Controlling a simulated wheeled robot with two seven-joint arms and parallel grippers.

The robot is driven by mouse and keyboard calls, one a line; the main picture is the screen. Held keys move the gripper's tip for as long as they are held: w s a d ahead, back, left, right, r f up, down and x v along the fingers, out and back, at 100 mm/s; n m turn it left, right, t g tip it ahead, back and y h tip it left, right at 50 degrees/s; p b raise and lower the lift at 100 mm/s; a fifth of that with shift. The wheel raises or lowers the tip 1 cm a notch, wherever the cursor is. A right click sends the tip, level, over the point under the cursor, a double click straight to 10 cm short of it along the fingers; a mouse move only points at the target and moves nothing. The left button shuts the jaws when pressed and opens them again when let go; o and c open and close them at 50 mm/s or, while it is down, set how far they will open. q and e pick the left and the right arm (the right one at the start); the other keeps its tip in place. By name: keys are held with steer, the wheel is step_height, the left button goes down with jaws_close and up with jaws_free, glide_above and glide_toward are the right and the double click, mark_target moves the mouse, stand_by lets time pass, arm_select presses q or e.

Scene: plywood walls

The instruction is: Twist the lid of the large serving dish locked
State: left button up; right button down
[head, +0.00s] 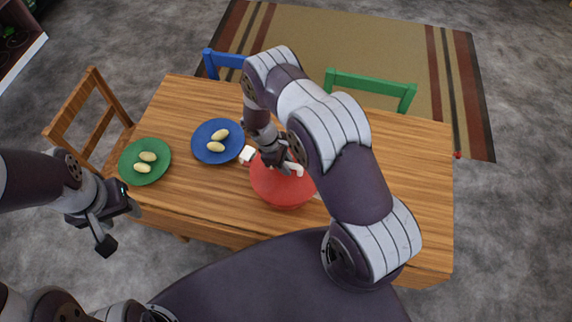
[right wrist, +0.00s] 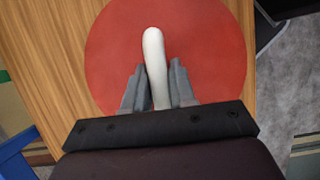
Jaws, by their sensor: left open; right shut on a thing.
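The large serving dish with its red lid (head: 283,190) stands on the wooden table near the front edge, partly hidden by my right arm. In the right wrist view the round red lid (right wrist: 205,50) fills the middle, with a white bar handle (right wrist: 154,60) across it. My right gripper (right wrist: 157,88) is shut on the handle, one finger on each side of it. In the head view the right gripper (head: 284,163) is over the lid. My left gripper (head: 118,225) is open and empty, off the table's front left corner. The dish's lower part and any lock marks cannot be made out.
On the wooden table (head: 420,190), a blue plate (head: 205,150) and a green plate (head: 135,175) each hold pale oval pieces. A wooden chair (head: 88,110), a blue chair (head: 222,58) and a green chair (head: 370,85) stand around it. The table's right part is clear.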

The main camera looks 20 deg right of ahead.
stand_by(0.4)
steer(key=shift+f+m+b, duration=0.1)
steer(key=shift+m+b, duration=0.25)
steer(key=shift+m, duration=0.35)
steer(key=shift+m+g+y, duration=0.3)
steer(key=c, duration=0.8)
jaws_free()
steer(key=shift+c, duration=0.2)
